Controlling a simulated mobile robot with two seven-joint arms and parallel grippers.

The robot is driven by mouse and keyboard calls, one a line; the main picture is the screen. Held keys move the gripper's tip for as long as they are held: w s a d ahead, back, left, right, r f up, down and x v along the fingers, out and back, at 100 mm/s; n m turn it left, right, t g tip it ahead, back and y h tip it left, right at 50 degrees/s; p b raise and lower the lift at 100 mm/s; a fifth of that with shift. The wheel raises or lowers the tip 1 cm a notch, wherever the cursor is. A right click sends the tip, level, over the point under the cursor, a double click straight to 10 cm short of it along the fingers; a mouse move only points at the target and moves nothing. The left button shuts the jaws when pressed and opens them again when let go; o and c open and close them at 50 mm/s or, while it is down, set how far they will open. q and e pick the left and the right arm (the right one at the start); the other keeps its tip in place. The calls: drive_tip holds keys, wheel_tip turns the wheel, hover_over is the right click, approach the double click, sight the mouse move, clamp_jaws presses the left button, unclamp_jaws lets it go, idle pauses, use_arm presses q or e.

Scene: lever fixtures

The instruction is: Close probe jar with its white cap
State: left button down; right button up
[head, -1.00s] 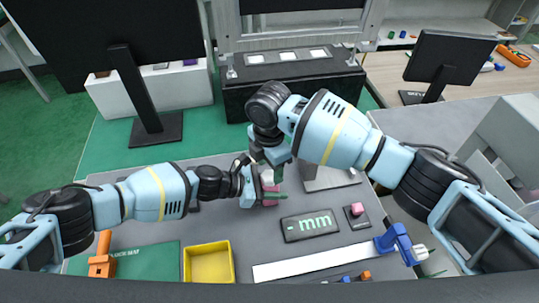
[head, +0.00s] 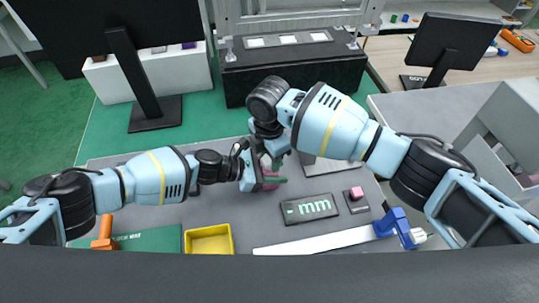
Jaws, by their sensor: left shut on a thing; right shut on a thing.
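A pink jar-like body (head: 270,184) is held in my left gripper (head: 263,174), above the grey table. The gripper's fingers cover much of it, and a dark green strip sticks out on its right side. My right gripper (head: 274,156) points down just above the left one, very close to the top of the jar. It is shut, but what it holds is hidden behind its own wrist and fingers. I cannot make out the white cap, or whether it touches the jar.
A sign plate (head: 309,209) and a pink button box (head: 356,199) lie right of the grippers. A yellow tray (head: 209,240), a green mat (head: 150,241), an orange lever (head: 104,233) and a blue lever fixture (head: 397,227) stand nearer. A black box (head: 290,70) stands behind.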

drive_tip(key=m, duration=0.9)
drive_tip(key=shift+m, duration=0.4)
drive_tip(key=o, duration=1.1)
drive_tip(key=shift+r, duration=2.25)
drive_tip(key=shift+o, duration=0.3)
